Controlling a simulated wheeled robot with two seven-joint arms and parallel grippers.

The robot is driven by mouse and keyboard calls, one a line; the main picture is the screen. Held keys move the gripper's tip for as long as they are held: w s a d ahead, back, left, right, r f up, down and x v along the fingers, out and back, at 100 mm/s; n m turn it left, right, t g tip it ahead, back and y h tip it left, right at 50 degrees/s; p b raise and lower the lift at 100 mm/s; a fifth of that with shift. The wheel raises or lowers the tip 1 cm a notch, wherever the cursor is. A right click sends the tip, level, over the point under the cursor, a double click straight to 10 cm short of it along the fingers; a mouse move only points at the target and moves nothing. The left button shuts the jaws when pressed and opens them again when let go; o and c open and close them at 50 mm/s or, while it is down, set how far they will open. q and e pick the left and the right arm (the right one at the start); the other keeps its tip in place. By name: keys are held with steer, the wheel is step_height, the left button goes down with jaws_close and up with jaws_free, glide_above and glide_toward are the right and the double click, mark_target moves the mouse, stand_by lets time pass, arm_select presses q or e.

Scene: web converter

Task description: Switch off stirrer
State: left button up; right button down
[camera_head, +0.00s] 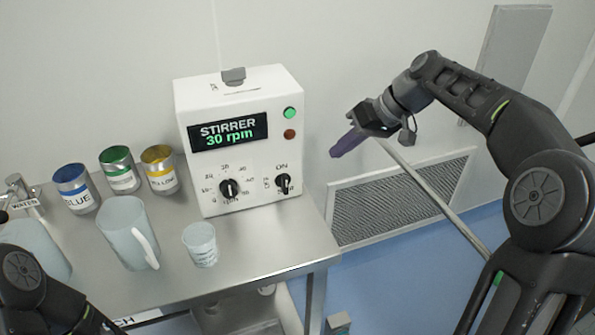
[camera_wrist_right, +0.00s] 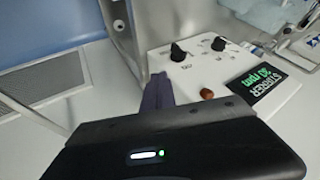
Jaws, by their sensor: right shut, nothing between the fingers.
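The stirrer (camera_head: 240,150) is a white box on the steel table. Its display (camera_head: 229,132) reads "STIRRER 30 rpm" in lit text. A bright green lamp (camera_head: 290,113) sits above a dull red-brown lamp (camera_head: 290,133). A black speed knob (camera_head: 229,188) is at lower left; a black ON/OFF knob (camera_head: 283,182) is at lower right under the "ON" label. My right gripper (camera_head: 337,152), with purple fingers, is shut and empty, right of the stirrer and apart from it. In the right wrist view its fingers (camera_wrist_right: 157,95) point towards the ON/OFF knob (camera_wrist_right: 159,80). My left gripper is out of view.
Blue (camera_head: 76,188), green (camera_head: 120,170) and yellow (camera_head: 160,170) cans stand left of the stirrer. A white jug (camera_head: 127,232) and a small cup (camera_head: 200,244) stand in front. A diagonal metal bar (camera_head: 432,198) passes below my right arm. A wall vent (camera_head: 400,197) is behind.

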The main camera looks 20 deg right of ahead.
mark_target(285, 184)
steer(key=w+a+f+p, duration=0.2)
steer(key=a+f, duration=0.5)
steer(key=a, duration=0.1)
steer(key=shift+w+a+p, duration=0.35)
